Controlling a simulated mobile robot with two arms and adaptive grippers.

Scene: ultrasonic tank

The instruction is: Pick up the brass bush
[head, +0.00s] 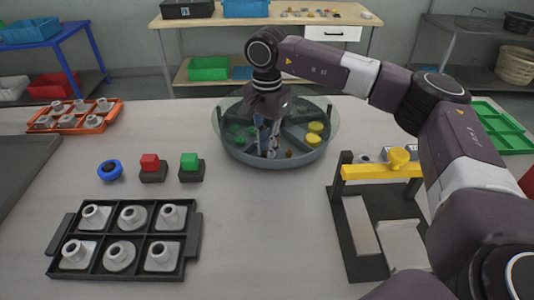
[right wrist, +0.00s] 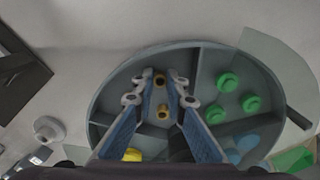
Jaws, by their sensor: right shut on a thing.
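The fingers hide the held bush in the head view. My left gripper is in neither view.
The tank has dividing walls, with green pieces (right wrist: 228,81) and yellow pieces (head: 315,127) in other compartments. A clear lid (right wrist: 275,58) stands out at its side. A yellow-barred stand (head: 380,172) is at right, a black tray (head: 190,250) at front left. Table between is clear.

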